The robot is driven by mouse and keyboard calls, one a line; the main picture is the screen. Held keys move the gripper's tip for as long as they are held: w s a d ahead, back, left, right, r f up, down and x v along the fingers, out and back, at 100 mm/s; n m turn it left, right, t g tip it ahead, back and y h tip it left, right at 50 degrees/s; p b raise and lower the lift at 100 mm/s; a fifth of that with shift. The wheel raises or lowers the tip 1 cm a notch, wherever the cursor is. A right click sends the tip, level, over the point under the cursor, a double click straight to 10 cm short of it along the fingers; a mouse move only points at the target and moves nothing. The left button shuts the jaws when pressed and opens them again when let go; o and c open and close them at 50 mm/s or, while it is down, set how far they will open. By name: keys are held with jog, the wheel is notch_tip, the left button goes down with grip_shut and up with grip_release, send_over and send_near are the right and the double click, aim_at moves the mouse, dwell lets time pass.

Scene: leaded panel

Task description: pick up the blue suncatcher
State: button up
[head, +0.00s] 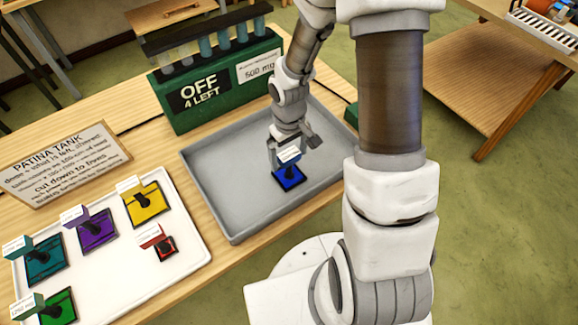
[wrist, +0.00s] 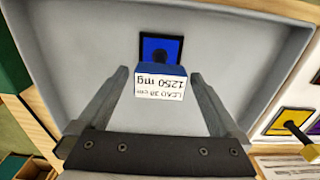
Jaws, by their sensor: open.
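The blue suncatcher (head: 289,178) is a small dark-framed blue square lying in the grey tray (head: 215,190). A blue block with a white label stands up from it. In the wrist view the blue suncatcher (wrist: 160,47) is ahead of the fingers, and its label reads upside down as lead 38 cm, 1250 mg. My gripper (head: 297,140) is over the tray, close above the suncatcher. In the wrist view my gripper (wrist: 159,76) is open, with one finger on each side of the labelled block and visible gaps; whether the fingers are level with the block is unclear.
A white tray (head: 185,262) at left holds yellow, purple, teal, green and small red pieces with labels. A green rack (head: 215,95) with tubes, marked "OFF 4 LEFT", stands behind the grey tray. A wooden "PATINA TANK" sign (head: 65,165) stands at left. The grey tray has raised walls.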

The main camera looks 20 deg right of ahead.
grip_shut()
dwell(0.3)
jog(key=shift+r, duration=0.1)
